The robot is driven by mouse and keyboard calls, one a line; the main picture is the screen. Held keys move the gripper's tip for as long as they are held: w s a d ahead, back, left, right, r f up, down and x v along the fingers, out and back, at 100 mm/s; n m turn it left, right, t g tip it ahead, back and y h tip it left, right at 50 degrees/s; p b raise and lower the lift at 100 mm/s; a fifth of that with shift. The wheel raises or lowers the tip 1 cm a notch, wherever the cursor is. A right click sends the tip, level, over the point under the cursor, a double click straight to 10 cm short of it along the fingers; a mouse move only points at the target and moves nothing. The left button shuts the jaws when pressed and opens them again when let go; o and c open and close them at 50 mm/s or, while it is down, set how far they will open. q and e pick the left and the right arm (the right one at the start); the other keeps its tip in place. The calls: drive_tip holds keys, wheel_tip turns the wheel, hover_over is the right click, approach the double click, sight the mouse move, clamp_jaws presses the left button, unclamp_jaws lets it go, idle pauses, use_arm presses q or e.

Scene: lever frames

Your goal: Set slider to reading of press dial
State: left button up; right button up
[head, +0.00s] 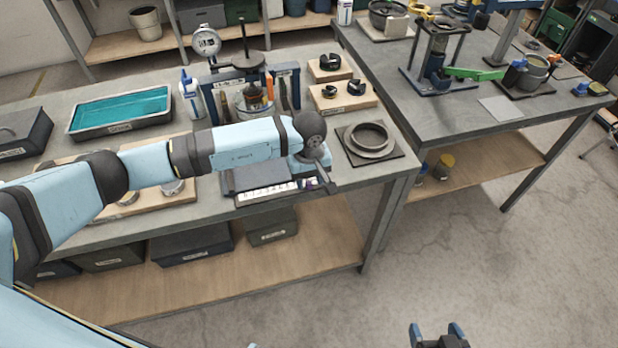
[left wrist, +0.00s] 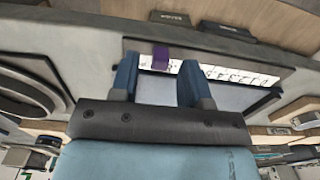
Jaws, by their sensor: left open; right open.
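The slider is a purple tab (left wrist: 160,58) on a white marked scale strip (left wrist: 225,76), at one end of the strip; in the head view the strip (head: 262,195) lies along the front edge of the table, with the tab at its right end (head: 308,184). My left gripper (head: 322,176) is above that end. In the left wrist view its open fingers (left wrist: 158,78) appear on either side of the tab; contact cannot be told. The press dial (head: 206,42) is a round white gauge at the back; its reading is too small to tell. My right gripper (head: 438,335) is open, low over the floor.
Beside the strip is a ring on a dark plate (head: 370,140). Wooden blocks with black knobs (head: 342,95), a teal tray (head: 120,110) and a white bottle (head: 190,92) stand behind. A second table (head: 490,100) is at the right.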

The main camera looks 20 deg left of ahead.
sight(289, 193)
use_arm(q)
drive_tip(key=shift+f, duration=0.45)
clamp_jaws()
drive_tip(key=shift+s+a+b, duration=0.3)
drive_tip(key=shift+s+a, duration=0.2)
drive_tip(key=shift+a, duration=0.25)
drive_tip(key=shift+s+a+b, duration=0.25)
drive_tip(key=shift+s+a, duration=0.3)
drive_tip(key=shift+a, duration=0.25)
drive_tip(key=shift+s+a+b, duration=0.3)
drive_tip(key=shift+s+a, duration=0.2)
drive_tip(key=shift+a, duration=0.25)
drive_tip(key=shift+w+d, duration=0.1)
drive_tip(key=shift+d, duration=0.05)
unclamp_jaws()
